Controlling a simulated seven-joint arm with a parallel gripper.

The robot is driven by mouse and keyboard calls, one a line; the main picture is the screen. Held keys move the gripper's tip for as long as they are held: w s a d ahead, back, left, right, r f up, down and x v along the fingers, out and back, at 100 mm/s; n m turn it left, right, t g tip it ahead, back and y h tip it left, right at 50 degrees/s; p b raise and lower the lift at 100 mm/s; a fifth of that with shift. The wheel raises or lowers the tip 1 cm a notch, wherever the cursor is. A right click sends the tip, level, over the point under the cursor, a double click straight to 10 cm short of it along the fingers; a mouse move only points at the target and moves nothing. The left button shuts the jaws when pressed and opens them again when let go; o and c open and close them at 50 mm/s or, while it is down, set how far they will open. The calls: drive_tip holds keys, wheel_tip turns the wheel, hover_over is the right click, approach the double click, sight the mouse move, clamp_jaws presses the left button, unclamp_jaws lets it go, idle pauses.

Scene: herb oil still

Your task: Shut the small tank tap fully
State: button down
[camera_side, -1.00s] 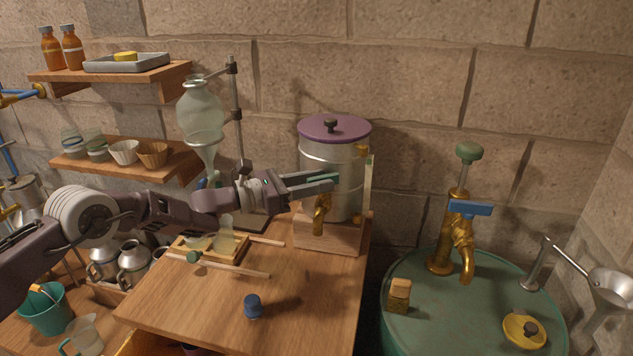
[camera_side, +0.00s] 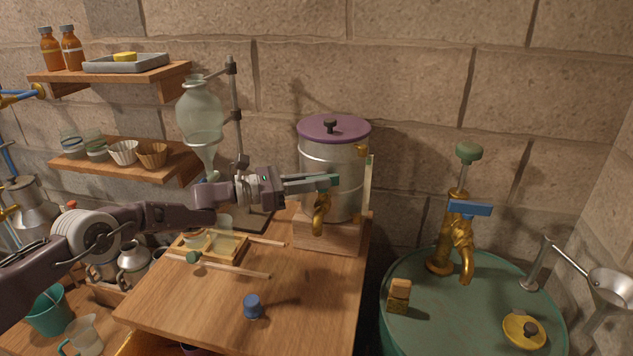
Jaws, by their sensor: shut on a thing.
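The small tank (camera_side: 332,164) is a silver cylinder with a purple lid, standing on a wooden block on the table. Its brass tap (camera_side: 319,216) sticks out low on the front, spout down. My gripper (camera_side: 325,183) reaches in from the left, its fingers level and directly above the tap body. The fingers are shut on the tap's handle, which is mostly hidden between them, so its exact angle cannot be told. No stream shows under the spout.
The table (camera_side: 310,295) is mostly clear, with a blue cap (camera_side: 253,306) near the front. A glass separating funnel (camera_side: 200,112) on a stand is behind my wrist. A green drum (camera_side: 440,325) with a blue-handled brass tap (camera_side: 463,240) stands right.

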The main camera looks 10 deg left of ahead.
drive_tip(key=c, duration=1.5)
unclamp_jaws()
drive_tip(key=shift+o, duration=0.2)
drive_tip(key=shift+a, duration=0.1)
drive_tip(key=shift+s+a, duration=0.15)
drive_tip(key=shift+a, duration=0.35)
drive_tip(key=v, duration=0.6)
drive_tip(key=shift+s, duration=0.15)
